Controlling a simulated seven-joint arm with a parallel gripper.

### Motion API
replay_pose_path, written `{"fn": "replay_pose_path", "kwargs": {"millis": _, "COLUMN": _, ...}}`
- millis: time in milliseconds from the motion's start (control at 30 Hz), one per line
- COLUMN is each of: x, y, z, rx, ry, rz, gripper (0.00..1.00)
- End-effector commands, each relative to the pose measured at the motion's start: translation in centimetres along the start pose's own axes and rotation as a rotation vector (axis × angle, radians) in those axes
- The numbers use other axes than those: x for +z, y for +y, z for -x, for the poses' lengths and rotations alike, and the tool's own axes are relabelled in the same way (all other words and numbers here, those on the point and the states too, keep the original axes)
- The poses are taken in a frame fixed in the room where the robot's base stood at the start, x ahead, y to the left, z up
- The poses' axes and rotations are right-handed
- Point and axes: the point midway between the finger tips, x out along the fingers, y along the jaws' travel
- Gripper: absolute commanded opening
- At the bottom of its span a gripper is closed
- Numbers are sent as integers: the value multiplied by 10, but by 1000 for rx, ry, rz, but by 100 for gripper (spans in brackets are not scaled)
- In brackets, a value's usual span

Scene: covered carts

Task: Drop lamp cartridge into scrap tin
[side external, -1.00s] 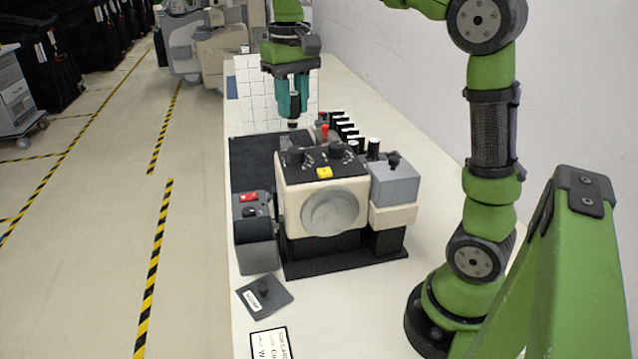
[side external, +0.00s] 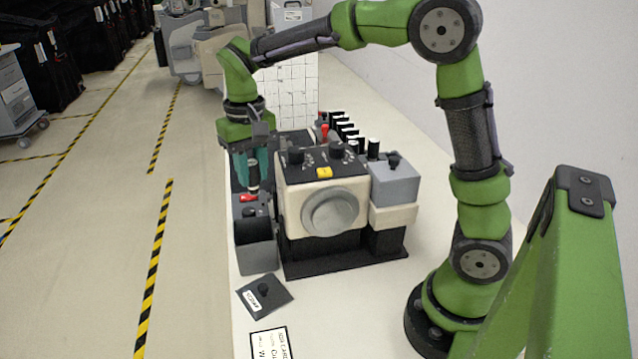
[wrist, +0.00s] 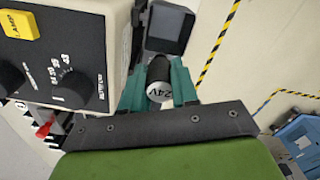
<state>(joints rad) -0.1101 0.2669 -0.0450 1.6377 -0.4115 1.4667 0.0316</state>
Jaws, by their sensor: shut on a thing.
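The lamp cartridge (side external: 253,174) is a dark cylinder with a pale end; in the wrist view (wrist: 159,90) that end reads "24V". My gripper (side external: 248,176) has teal fingers and is shut on it, holding it upright just behind and above the scrap tin. The wrist view shows the fingers (wrist: 158,82) on both sides of the cartridge. The scrap tin (side external: 256,257) looks to be the grey open box left of the cream machine. Its dark opening also shows beyond the cartridge in the wrist view (wrist: 167,25). Its inner floor is hard to make out.
The cream lamp unit (side external: 325,210) with knobs and a yellow tag stands close right of the tin. A red switch (side external: 249,198) lies near the tin's back. A knobbed, labelled dark plate (side external: 264,294) lies in front. The table's left edge runs close by.

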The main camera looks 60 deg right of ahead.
Motion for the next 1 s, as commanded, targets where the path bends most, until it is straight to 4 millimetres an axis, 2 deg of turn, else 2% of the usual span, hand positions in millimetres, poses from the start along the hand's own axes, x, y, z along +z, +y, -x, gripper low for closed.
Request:
{"fn": "replay_pose_path", "kwargs": {"millis": 500, "x": 0, "y": 0, "z": -53, "rx": 1, "ry": -2, "rz": 0, "gripper": 0}}
{"fn": "replay_pose_path", "kwargs": {"millis": 933, "x": 0, "y": 0, "z": -61, "rx": 0, "ry": -1, "rz": 0, "gripper": 0}}
{"fn": "replay_pose_path", "kwargs": {"millis": 967, "x": 0, "y": 0, "z": -61, "rx": 0, "ry": -1, "rz": 0, "gripper": 34}}
{"fn": "replay_pose_path", "kwargs": {"millis": 1000, "x": 0, "y": 0, "z": -61, "rx": 0, "ry": -1, "rz": 0, "gripper": 40}}
